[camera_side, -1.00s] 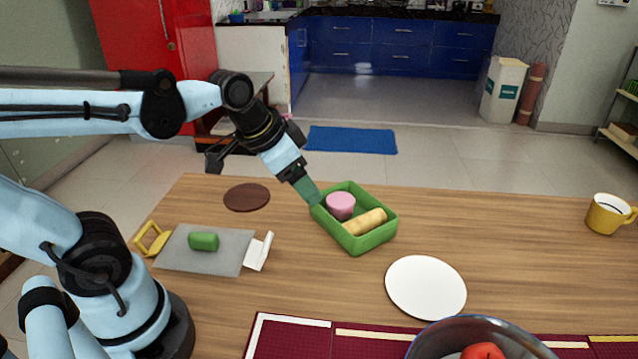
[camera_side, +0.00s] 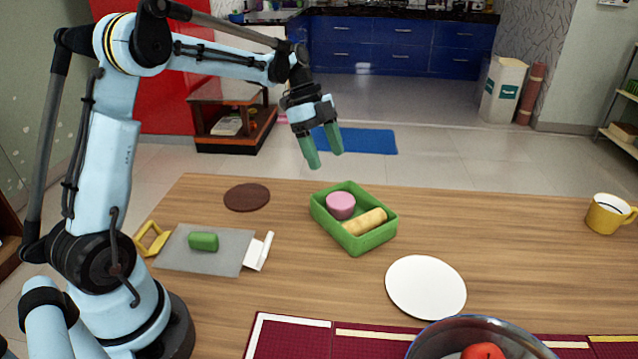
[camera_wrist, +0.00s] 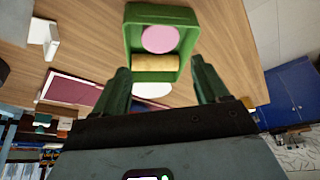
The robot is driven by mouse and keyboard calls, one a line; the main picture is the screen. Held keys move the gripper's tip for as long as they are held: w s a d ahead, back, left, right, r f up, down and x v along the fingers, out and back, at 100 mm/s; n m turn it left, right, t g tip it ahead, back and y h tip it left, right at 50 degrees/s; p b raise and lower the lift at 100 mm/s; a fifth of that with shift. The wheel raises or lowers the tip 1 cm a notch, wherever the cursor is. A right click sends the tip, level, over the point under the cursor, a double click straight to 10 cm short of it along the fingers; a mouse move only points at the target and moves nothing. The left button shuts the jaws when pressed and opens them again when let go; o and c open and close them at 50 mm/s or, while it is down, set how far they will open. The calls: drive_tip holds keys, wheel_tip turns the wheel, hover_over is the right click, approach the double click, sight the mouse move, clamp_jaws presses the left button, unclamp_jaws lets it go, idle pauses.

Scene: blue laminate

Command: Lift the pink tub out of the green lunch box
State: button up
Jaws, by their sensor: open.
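The green lunch box (camera_side: 371,242) stands on the wooden table, right of centre in the side view. The pink tub (camera_side: 340,205) sits inside it at the far left end, beside a pale yellow roll (camera_side: 364,222). My gripper (camera_side: 326,160) is open and empty, in the air above and behind the box, with its green fingers pointing down. In the wrist view the lunch box (camera_wrist: 130,45) lies beyond my fingertips (camera_wrist: 162,75), with the pink tub (camera_wrist: 160,39) and the roll (camera_wrist: 155,63) inside. The tub touches neither finger.
A grey board (camera_side: 180,257) with a green block (camera_side: 203,241) lies left of the box. A brown disc (camera_side: 247,197), a white plate (camera_side: 426,287), a metal bowl (camera_side: 440,345) and a yellow mug (camera_side: 604,215) are around. The table right of the box is clear.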

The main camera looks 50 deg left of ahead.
sight(341, 199)
drive_tip(key=x, duration=1.2)
drive_tip(key=shift+f, duration=0.1)
drive_tip(key=shift+c, duration=0.5)
drive_tip(key=c, duration=0.6)
drive_tip(key=shift+r, duration=0.6)
drive_tip(key=r, duration=0.3)
drive_tip(key=shift+s+d+r, duration=0.1)
drive_tip(key=shift+d+r, duration=0.1)
drive_tip(key=shift+d, duration=0.15)
drive_tip(key=s+d+r, duration=0.1)
drive_tip(key=d+r, duration=0.1)
drive_tip(key=d, duration=0.1)
drive_tip(key=s+d+r, duration=0.2)
drive_tip(key=d, duration=0.1)
drive_tip(key=s+d+r, duration=0.1)
drive_tip(key=d+r, duration=0.1)
drive_tip(key=d, duration=0.2)
drive_tip(key=shift+s+r, duration=0.2)
drive_tip(key=shift+r, duration=0.05)
